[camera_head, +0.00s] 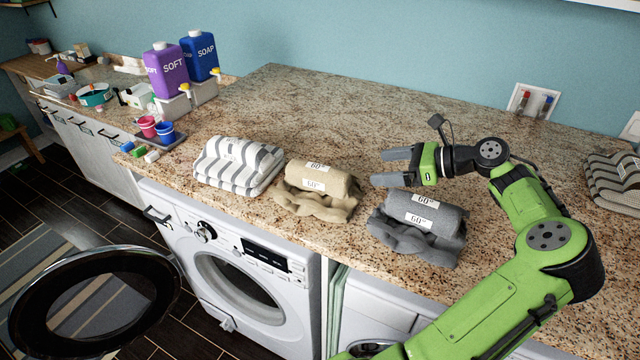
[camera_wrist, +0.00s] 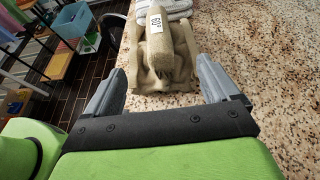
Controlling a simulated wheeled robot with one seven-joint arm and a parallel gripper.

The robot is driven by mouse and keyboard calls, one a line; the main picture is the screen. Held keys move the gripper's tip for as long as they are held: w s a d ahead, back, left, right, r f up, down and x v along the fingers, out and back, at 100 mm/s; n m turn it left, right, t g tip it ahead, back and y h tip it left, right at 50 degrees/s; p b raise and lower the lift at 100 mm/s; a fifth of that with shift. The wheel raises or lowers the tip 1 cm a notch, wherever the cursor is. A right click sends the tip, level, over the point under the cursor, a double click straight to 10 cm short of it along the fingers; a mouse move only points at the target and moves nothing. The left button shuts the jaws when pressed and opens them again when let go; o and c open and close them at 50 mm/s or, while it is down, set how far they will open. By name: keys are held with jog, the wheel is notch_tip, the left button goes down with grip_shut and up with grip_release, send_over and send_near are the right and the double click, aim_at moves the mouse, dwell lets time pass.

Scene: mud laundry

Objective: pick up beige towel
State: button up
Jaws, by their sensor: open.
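The beige towel (camera_head: 318,190) is a rolled towel on a folded, wavy base with white "60" labels. It lies near the counter's front edge, between a striped towel and a grey towel. My gripper (camera_head: 388,168) is open and empty, to the right of the beige towel and above the counter behind the grey towel. In the wrist view the beige towel (camera_wrist: 160,62) lies ahead, roughly centred between my open fingers (camera_wrist: 162,92) and beyond their tips. They do not appear to touch it.
The grey towel (camera_head: 418,226) lies right of the beige one and the striped towel (camera_head: 238,165) left of it. Another striped towel (camera_head: 614,182) is at the far right. Purple (camera_head: 167,72) and blue (camera_head: 200,57) dispensers stand at the back left. The counter (camera_head: 330,110) behind the towels is clear.

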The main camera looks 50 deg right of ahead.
aim_at(337, 171)
jog(key=b+x, duration=0.1)
jog(key=x, duration=0.8)
jog(key=shift+w+a+f+b, duration=0.1)
jog(key=shift+a+f+b, duration=0.05)
jog(key=shift+b, duration=0.15)
jog(key=x, duration=0.4)
jog(key=shift+w+a, duration=0.2)
jog(key=shift+a, duration=0.1)
jog(key=shift+w+f, duration=0.2)
jog(key=shift+w, duration=0.2)
jog(key=shift+s, duration=0.15)
jog(key=shift+c, duration=0.9)
jog(key=shift+r, duration=0.1)
grip_shut()
